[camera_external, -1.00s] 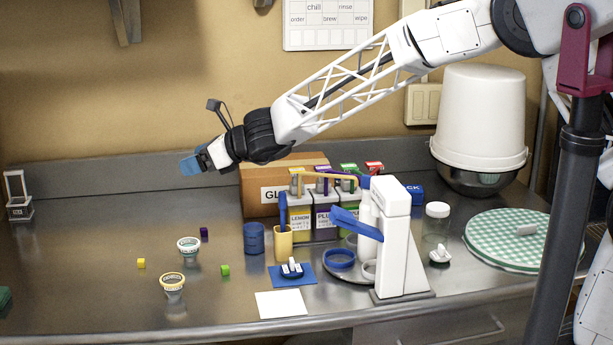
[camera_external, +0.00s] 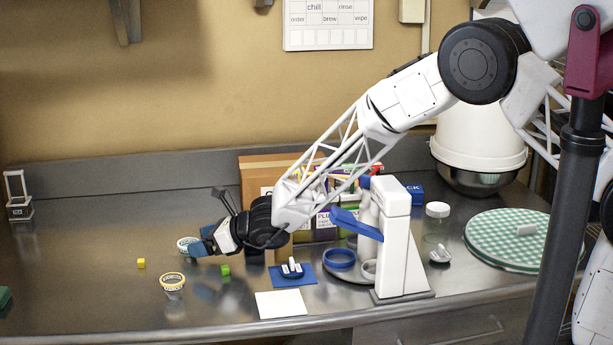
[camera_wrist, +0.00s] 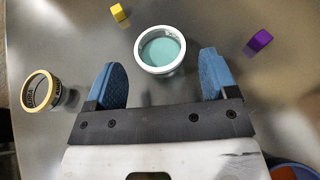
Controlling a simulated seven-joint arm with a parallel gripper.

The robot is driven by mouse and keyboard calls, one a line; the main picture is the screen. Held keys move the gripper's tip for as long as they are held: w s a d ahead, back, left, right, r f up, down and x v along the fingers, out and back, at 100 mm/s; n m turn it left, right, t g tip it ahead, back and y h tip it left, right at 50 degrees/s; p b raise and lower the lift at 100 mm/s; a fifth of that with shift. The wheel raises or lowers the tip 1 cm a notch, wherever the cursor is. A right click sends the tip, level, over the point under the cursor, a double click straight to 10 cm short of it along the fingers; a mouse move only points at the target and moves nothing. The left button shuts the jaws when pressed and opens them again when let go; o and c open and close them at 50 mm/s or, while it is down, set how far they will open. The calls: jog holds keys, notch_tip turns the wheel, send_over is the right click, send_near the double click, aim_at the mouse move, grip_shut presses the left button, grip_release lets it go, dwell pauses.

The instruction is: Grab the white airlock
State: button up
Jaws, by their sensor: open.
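A small white-rimmed cup-shaped piece with a pale teal inside, which looks like the white airlock (camera_wrist: 160,50), stands upright on the metal counter. In the external view the white airlock (camera_external: 184,243) is partly hidden behind my gripper (camera_external: 203,246). In the wrist view my gripper (camera_wrist: 162,82) is open and empty, its two blue fingers spread wide. The airlock lies between the lines of the fingers, just beyond their tips, and appears untouched. A similar piece with a yellow rim (camera_wrist: 41,92) stands to the left; it also shows in the external view (camera_external: 172,285).
A yellow cube (camera_wrist: 119,12) and a purple cube (camera_wrist: 259,41) lie near the airlock. A blue mat (camera_external: 307,276), a white card (camera_external: 281,304) and a white lever stand (camera_external: 398,245) are further right. The counter's left is mostly clear.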

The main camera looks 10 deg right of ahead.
jog(key=shift+a, duration=0.1)
jog(key=shift+x, duration=2.4)
jog(key=c, duration=1)
